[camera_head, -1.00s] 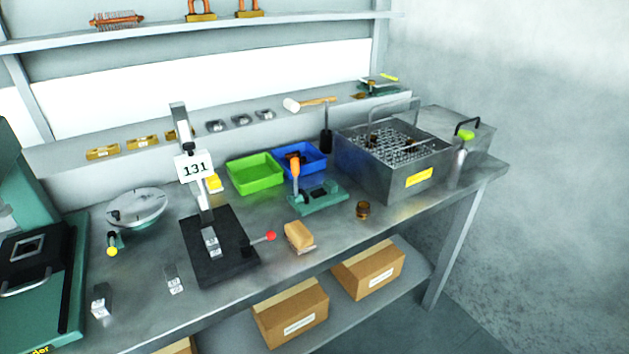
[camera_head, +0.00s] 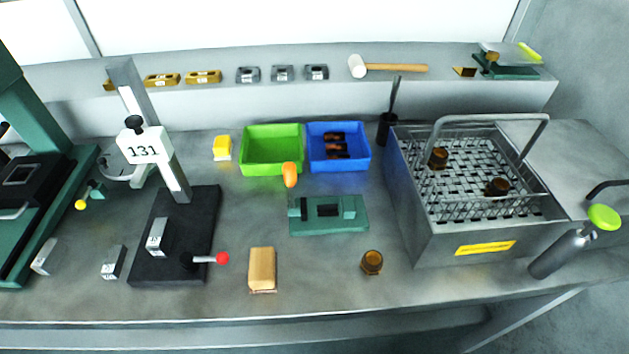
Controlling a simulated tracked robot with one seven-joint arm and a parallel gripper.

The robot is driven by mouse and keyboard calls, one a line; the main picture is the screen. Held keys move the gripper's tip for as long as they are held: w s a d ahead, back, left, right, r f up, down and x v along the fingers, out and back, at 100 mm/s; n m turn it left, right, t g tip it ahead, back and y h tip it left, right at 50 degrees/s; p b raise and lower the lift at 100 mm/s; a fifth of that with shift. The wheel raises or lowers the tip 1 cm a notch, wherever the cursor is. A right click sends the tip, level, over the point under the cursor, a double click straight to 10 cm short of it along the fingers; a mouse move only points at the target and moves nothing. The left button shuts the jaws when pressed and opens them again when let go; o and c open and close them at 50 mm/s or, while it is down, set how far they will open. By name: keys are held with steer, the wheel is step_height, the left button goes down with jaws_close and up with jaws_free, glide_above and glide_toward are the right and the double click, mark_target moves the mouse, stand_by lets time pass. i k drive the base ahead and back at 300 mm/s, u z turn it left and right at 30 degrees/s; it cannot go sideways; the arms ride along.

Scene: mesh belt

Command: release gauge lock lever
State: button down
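The gauge stand has a black base plate (camera_head: 204,225) and a tilted-looking grey post with a white card reading 131 (camera_head: 143,148). I take this as the gauge lock lever. A small metal block (camera_head: 157,237) with a marked face stands on the base, left of the lever. A black knob (camera_head: 133,124) sits on the post above the card. My gripper is not in view.
A wooden-backed brush or block (camera_head: 262,268) lies just right of the red knob. A green fixture (camera_head: 330,216) with an orange handle, green bin (camera_head: 271,172), blue bin (camera_head: 338,165), brown cup (camera_head: 372,262) and metal basket tank (camera_head: 450,244) stand further right. Loose metal blocks (camera_head: 113,262) lie left.

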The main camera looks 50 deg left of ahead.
mark_target(187, 258)
steer(key=z, duration=0.2)
steer(key=i, duration=0.35)
steer(key=u, duration=2.65)
steer(key=k, duration=0.6)
steer(key=u, duration=0.25)
steer(key=i, duration=0.6)
steer(key=z, duration=0.2)
